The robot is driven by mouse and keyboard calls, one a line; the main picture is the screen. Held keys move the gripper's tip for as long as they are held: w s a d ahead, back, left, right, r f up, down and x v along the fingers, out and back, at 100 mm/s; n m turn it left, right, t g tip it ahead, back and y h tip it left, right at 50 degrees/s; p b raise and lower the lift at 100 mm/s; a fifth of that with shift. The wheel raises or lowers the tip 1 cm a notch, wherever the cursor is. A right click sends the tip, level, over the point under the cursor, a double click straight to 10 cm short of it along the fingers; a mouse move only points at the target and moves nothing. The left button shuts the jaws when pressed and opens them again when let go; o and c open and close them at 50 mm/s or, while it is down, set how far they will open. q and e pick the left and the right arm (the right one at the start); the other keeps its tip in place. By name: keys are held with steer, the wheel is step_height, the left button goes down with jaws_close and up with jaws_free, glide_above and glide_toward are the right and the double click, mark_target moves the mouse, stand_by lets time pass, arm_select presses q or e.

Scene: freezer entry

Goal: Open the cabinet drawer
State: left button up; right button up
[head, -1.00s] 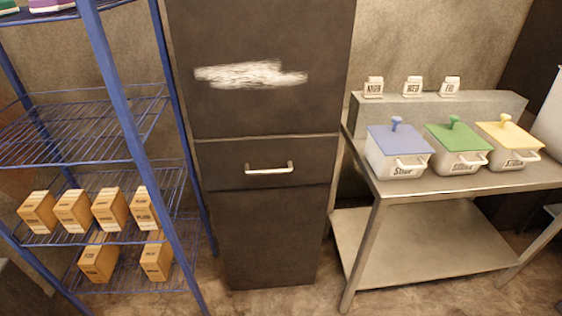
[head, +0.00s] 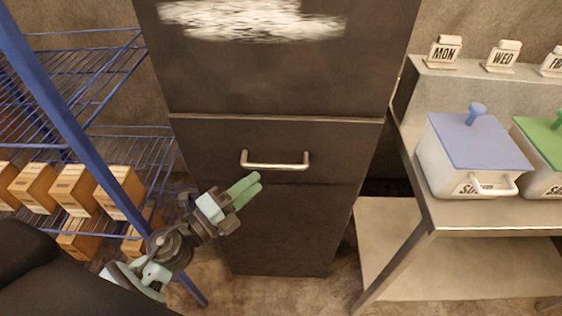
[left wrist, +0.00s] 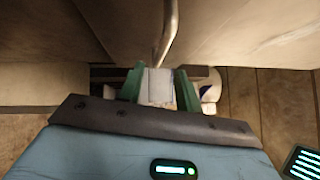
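The dark cabinet has a closed drawer (head: 340,150) in its middle, flush with the panels above and below. A pale metal bar handle (head: 275,166) runs across the drawer front. My left gripper (head: 246,190) reaches in from the lower left, its green fingers just below the handle's left end in the head view. In the left wrist view the fingers (left wrist: 157,88) are spread apart with nothing held between them. The handle (left wrist: 170,30) shows there beyond the fingertips, in line with the gap. It looks apart from the fingers. My right gripper is out of view.
A blue wire rack (head: 60,105) with several tan boxes (head: 75,190) stands left of the cabinet, close to my left arm. A steel table (head: 450,215) stands at the right with lidded containers (head: 470,150) and day signs (head: 445,52). Floor shows below the cabinet.

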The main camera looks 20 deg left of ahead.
mark_target(276, 167)
arm_select(q)
steer(key=p+x, duration=0.1)
steer(key=x, duration=0.6)
steer(key=shift+w+d, duration=0.1)
steer(key=shift+w, duration=0.25)
jaws_close()
